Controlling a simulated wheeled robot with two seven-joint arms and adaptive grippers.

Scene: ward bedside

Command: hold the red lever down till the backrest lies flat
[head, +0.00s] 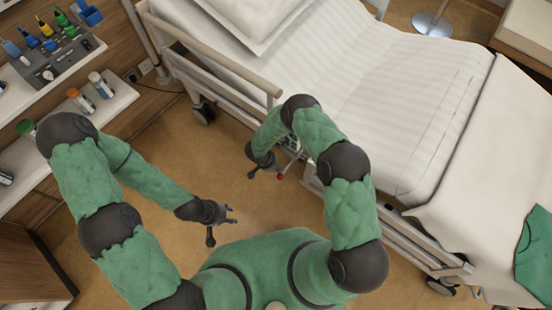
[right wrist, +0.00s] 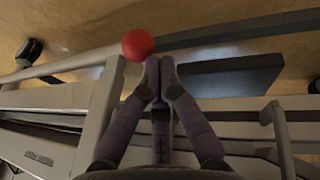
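The red lever's round knob (head: 279,177) shows at the near side of the bed, beside my right gripper (head: 257,169). In the right wrist view the red knob (right wrist: 137,44) is just left of the fingertips of my right gripper (right wrist: 159,72). Those fingertips are together with nothing seen between them. I cannot tell whether they touch the lever. The backrest (head: 300,45) is the upper part of the bed, with a pillow (head: 245,20) on it; it appears raised, its angle unclear. My left gripper (head: 222,222) is open and empty above the floor.
Bed rails (head: 225,75) run along the near side of the bed. A shelf (head: 100,110) with bottles stands at the left. A blanket (head: 490,170) covers the foot end, with a green cloth (head: 537,245) at the right edge. The floor (head: 215,155) between shelf and bed is clear.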

